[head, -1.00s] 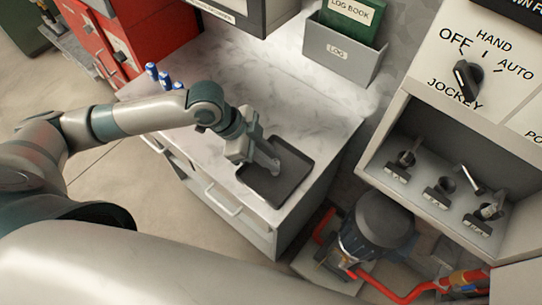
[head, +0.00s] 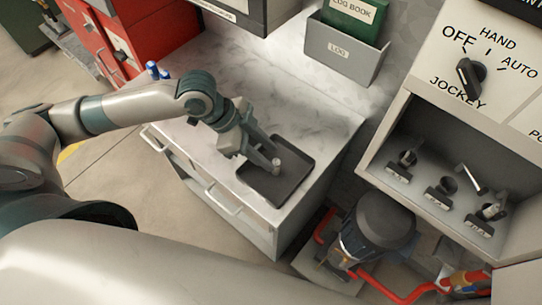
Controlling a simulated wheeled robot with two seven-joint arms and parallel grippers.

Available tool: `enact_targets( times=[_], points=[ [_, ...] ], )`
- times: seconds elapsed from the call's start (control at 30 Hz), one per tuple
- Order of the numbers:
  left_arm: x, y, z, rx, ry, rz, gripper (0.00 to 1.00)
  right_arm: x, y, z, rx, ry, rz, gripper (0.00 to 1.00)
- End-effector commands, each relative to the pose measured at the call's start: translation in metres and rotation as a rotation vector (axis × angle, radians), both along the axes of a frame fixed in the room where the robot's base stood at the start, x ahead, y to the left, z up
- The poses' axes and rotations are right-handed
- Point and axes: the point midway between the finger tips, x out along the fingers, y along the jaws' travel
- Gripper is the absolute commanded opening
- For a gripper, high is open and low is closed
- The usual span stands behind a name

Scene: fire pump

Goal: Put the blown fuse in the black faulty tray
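The black tray (head: 292,180) lies on the white marbled counter, near its front right corner. My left gripper (head: 273,160) reaches down over the tray from the left, with its fingertips above the tray floor. A small pale cylinder (head: 277,163) shows at the fingertips. It may be the fuse, but it is too small to be sure. I cannot tell whether the fingers are shut on it or whether it touches the tray. My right gripper is out of view.
A grey log box (head: 341,52) stands at the back. An open compartment (head: 430,140) on the right holds several labelled black holders. The counter (head: 315,115) behind the tray is clear.

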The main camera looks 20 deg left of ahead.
Motion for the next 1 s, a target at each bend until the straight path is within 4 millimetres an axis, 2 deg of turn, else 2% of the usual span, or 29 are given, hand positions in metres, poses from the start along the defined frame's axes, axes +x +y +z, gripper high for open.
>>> enact_targets(
  times=[0.3,0.5,0.7,1.0],
  points=[
    [-0.006,0.030,0.047,0.001,-0.004,0.000,0.35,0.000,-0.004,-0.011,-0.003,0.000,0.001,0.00],
    [-0.010,0.044,0.070,0.001,-0.003,0.001,0.35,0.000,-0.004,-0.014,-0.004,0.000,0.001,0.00],
    [-0.012,0.049,0.079,-0.001,0.000,0.000,0.35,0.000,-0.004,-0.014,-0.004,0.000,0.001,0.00],
    [-0.013,0.049,0.080,-0.001,0.001,-0.001,0.35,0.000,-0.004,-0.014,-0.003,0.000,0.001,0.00]
  ],
)
